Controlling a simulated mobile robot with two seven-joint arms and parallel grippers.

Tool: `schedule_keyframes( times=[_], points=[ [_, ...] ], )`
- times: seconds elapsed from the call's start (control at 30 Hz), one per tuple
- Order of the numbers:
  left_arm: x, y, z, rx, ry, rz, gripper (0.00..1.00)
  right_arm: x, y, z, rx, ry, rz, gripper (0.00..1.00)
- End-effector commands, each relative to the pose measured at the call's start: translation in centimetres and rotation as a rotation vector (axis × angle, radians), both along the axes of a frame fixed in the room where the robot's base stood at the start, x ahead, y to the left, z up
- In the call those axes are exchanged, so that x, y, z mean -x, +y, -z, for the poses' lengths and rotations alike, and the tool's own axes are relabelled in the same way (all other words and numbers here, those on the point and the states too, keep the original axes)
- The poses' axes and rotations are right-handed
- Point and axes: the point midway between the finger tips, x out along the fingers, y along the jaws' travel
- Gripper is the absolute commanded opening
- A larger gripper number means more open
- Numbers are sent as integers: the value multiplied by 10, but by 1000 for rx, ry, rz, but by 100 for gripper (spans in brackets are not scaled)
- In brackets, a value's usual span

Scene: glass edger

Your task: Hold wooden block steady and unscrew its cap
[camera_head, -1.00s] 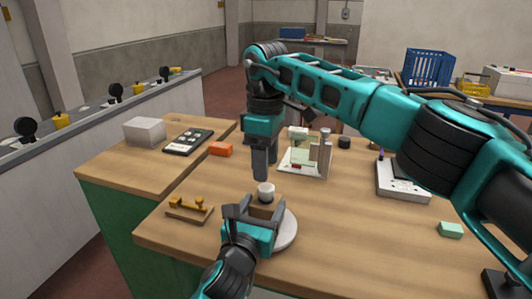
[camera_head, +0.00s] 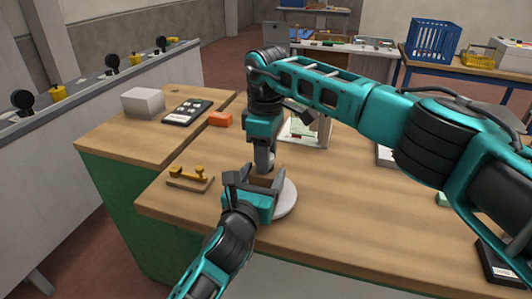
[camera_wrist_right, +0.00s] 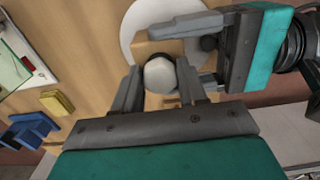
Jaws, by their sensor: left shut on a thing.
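My left gripper (camera_head: 254,181) is shut on the block's sides. The pale, faceted cap (camera_wrist_right: 161,75) is on top of the block; in the head view it is mostly hidden behind my right gripper (camera_head: 265,166). My right gripper points down from above. In the right wrist view its two fingers (camera_wrist_right: 160,85) stand open on either side of the cap, very close to it.
A wooden tray with yellow pieces (camera_head: 190,178) lies left of the left gripper. An orange block (camera_head: 220,118), a dark panel (camera_head: 187,111) and a grey box (camera_head: 143,102) are farther back. The front right tabletop is largely clear.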

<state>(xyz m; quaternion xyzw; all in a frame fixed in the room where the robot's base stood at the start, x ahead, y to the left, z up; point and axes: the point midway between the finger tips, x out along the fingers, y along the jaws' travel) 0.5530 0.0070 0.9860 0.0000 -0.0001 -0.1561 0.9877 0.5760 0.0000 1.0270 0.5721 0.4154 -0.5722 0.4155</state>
Motion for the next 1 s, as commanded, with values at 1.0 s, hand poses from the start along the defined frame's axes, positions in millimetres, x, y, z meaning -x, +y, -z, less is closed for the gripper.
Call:
schedule_keyframes(
  times=[1.0],
  points=[
    [0, 0, 0, 0, 1, 0, 0, -1, 0, -1, 1, -2, -833, 2]
  ],
)
